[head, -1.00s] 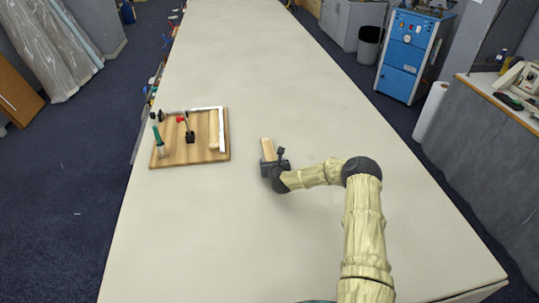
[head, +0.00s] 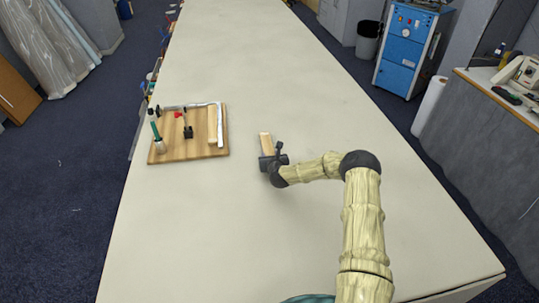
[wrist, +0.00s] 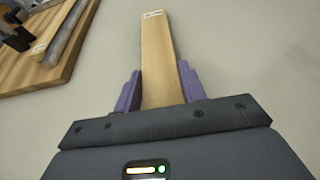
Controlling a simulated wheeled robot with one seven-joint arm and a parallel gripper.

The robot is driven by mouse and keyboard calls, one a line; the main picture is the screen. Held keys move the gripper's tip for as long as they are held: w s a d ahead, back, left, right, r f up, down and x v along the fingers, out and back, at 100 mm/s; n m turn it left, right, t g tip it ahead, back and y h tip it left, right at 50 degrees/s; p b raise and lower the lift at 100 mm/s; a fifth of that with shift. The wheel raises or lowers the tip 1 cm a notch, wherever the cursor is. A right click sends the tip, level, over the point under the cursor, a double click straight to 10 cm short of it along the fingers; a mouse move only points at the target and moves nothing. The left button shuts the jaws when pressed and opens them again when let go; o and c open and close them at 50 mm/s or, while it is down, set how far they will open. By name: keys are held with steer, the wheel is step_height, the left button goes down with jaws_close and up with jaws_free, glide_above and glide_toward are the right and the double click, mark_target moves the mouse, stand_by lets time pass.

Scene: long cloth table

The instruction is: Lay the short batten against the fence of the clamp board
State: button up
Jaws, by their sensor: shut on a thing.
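A pale wooden batten (head: 265,143) is held in my gripper (head: 268,159), which is shut on it near its near end. In the wrist view the batten (wrist: 160,60) points away between the purple fingers (wrist: 158,92), with a small white label at its far end. I cannot tell whether it touches the table. The clamp board (head: 180,151) lies to the left of my gripper, apart from it. Its light fence (head: 222,126) runs along the right and far sides. In the wrist view part of the board (wrist: 25,76) shows at upper left.
Another labelled wooden strip (head: 212,127) lies on the board beside the right fence arm.

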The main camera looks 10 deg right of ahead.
step_height(320, 180, up, 10)
steer(key=b, duration=0.2)
steer(key=shift+f, duration=0.15)
stand_by(0.7)
